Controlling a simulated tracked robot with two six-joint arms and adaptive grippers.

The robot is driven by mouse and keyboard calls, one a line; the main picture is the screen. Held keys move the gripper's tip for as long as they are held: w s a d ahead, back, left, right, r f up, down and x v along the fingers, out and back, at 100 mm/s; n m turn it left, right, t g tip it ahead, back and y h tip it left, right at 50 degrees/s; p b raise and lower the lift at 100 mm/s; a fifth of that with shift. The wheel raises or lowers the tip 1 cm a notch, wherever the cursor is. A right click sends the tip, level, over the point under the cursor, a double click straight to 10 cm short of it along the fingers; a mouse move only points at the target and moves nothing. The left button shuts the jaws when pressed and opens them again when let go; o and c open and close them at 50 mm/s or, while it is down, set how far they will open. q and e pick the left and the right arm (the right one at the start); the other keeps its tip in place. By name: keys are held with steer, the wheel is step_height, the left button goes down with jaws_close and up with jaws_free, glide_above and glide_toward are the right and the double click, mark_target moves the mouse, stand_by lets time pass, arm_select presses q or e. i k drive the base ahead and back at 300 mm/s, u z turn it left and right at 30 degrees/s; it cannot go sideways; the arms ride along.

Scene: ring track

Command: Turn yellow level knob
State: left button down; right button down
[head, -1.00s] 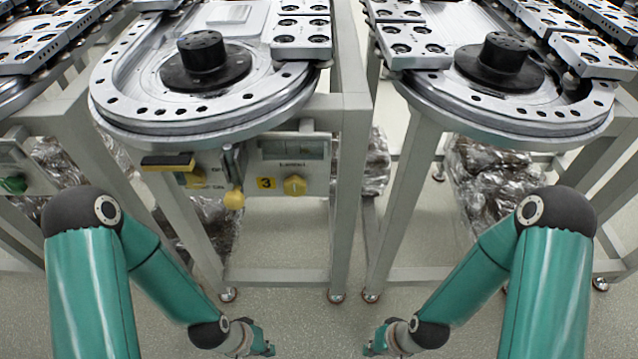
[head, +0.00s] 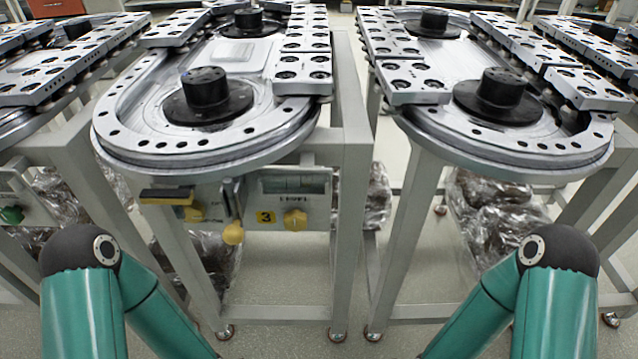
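The yellow level knob (head: 295,219) is a small round yellow knob on the front panel (head: 275,190) under the left ring track. It sits just right of a yellow label with a 3 and below a small display window (head: 294,184). A yellow ball-ended lever (head: 233,233) hangs to its left, beside other yellow parts. My two teal arms rise from the bottom edge, left and right of the panel. Both grippers are below the frame, so neither is seen, and nothing of mine touches the knob.
The left ring track (head: 130,150) with a black hub (head: 208,97) overhangs the panel. A second track (head: 500,150) stands to the right on grey legs. Plastic-wrapped bundles (head: 490,205) lie beneath. The floor in front of the panel is clear between my arms.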

mark_target(295, 221)
steer(key=k, duration=0.45)
steer(key=z, duration=1.2)
steer(key=k, duration=0.3)
steer(key=u, duration=0.15)
